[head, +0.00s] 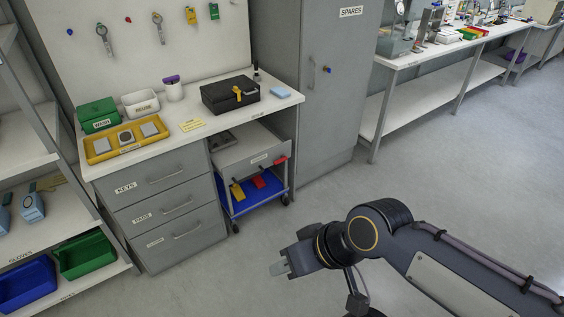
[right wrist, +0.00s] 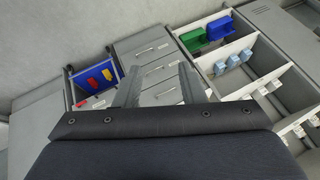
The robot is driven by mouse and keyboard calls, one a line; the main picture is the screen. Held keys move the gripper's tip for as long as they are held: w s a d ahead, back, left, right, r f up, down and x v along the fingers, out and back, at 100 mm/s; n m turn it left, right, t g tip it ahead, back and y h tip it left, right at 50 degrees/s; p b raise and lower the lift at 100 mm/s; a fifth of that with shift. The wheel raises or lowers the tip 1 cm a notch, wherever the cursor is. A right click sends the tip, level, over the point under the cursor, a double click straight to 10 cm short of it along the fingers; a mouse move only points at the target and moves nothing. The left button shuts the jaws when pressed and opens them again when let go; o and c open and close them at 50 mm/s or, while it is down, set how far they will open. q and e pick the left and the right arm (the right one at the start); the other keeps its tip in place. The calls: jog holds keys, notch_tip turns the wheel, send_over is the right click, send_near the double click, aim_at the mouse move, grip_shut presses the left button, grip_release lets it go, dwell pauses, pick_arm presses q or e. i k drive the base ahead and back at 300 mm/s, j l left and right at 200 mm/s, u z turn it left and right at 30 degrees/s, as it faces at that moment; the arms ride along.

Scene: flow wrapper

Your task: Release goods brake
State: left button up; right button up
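A small wheeled cart (head: 227,201) stands under the right part of the workbench. It carries a grey box (head: 240,152) with a small label and a red part (head: 281,160) at its right. Below is a blue tray (head: 268,199) with a yellow piece (head: 237,192) and a red piece (head: 258,182); the tray also shows in the right wrist view (right wrist: 83,76). I cannot tell which part is a brake. My right gripper (head: 278,268) is over the floor, apart from the cart; its fingers (right wrist: 161,72) are spread and empty. My left gripper is not in view.
The workbench (head: 190,142) holds a green box, yellow tray and black case (head: 226,100). Grey drawers (head: 165,205) are left of the cart, a tall SPARES cabinet (head: 335,110) right. A shelf rack (head: 25,150) stands far left. Floor in front is clear.

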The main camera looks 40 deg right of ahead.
aim_at(284, 157)
jog(key=i+l, duration=0.8)
jog(key=i+l+z, duration=0.15)
jog(key=i+l, duration=0.6)
jog(key=i, duration=0.05)
